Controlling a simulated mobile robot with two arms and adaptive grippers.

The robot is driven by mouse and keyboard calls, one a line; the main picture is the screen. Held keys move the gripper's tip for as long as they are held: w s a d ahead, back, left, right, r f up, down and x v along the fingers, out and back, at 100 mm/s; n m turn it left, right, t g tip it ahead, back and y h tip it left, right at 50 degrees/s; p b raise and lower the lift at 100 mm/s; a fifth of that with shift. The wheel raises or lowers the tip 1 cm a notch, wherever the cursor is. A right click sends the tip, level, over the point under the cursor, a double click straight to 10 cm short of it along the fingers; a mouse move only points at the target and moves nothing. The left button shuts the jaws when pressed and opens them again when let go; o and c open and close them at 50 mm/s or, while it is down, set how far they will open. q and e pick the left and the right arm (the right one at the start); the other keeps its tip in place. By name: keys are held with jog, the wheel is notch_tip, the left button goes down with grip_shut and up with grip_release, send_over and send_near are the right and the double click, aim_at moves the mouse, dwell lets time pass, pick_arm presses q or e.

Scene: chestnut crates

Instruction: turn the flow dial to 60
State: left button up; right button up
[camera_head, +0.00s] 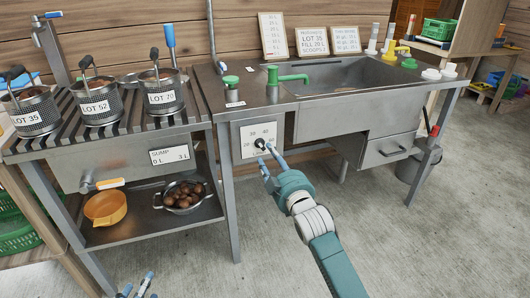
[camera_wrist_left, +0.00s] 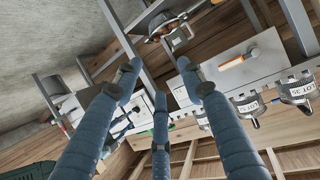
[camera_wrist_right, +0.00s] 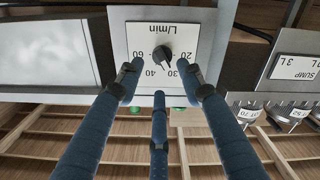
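The flow dial is a dark knob (camera_wrist_right: 161,55) on a white L/min plate (camera_wrist_right: 187,42), upside down in the right wrist view. Readable marks include 60, 40, 30 and 20; the knob's narrow end seems to point near 30. In the head view the knob (camera_head: 260,143) sits on the panel below the sink counter. My right gripper (camera_head: 267,160) is just in front of it, fingers spread and empty; the right wrist view shows the fingertips (camera_wrist_right: 159,84) around the knob's area, apparently not touching it. My left gripper (camera_head: 136,287) is low at the bottom left, open and empty.
A metal sink counter (camera_head: 340,105) stands above the panel, with a drawer (camera_head: 390,147) to its right. To the left, a slatted rack holds several lot baskets (camera_head: 98,104). An orange bowl (camera_head: 105,207) and a chestnut colander (camera_head: 183,196) sit on its lower shelf. Floor in front is clear.

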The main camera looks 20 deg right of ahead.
aim_at(263, 146)
jog(key=w+b, duration=0.1)
jog(key=w, duration=0.4)
jog(key=shift+w+a, duration=0.1)
jog(key=shift+w, duration=0.05)
pick_arm(q)
notch_tip(263, 146, up, 9)
jog(key=w+d+t+h, duration=0.1)
jog(key=w+t, duration=0.1)
jog(key=t, duration=0.2)
jog(key=shift+w+d, duration=0.3)
jog(key=shift+d, duration=0.1)
pick_arm(e)
jog(key=shift+w, duration=0.2)
jog(key=shift+c, duration=0.5)
grip_shut()
